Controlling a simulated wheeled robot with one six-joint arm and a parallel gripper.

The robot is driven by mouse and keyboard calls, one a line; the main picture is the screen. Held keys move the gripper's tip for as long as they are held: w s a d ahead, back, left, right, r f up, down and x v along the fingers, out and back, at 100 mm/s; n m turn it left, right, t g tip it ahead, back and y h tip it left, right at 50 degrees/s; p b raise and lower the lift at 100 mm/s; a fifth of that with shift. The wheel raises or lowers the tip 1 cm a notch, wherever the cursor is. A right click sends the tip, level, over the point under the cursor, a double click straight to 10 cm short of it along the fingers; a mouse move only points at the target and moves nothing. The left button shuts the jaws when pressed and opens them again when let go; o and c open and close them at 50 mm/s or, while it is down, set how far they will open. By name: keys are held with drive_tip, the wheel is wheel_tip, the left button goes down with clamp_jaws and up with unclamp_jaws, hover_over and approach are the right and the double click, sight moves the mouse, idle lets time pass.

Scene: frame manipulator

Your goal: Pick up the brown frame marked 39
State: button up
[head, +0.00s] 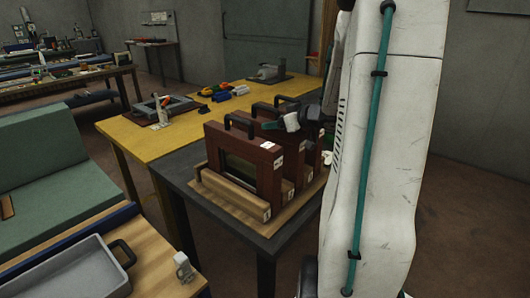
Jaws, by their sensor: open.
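Several reddish-brown frames stand upright side by side in a wooden rack (228,194) on a dark table. The nearest brown frame (213,146) has a black handle on top and a white label at its upper right corner. The labels are too small to read, so I cannot tell which frame is marked 39. The frames behind it are partly hidden by it and by my arm. My gripper (274,124) is above the frames at their right side, near the handles. It is open, and I see no frame held in it. Whether it touches a handle is unclear.
A yellow table (170,133) behind holds a grey frame-like fixture (166,107), small coloured tools and a grey device (269,74). A wooden bench with a grey tray (75,272) is at the lower left, beside a green seat (40,160). My white arm blocks the right side.

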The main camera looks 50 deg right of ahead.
drive_tip(key=shift+x, duration=0.75)
drive_tip(key=shift+r, duration=0.1)
clamp_jaws()
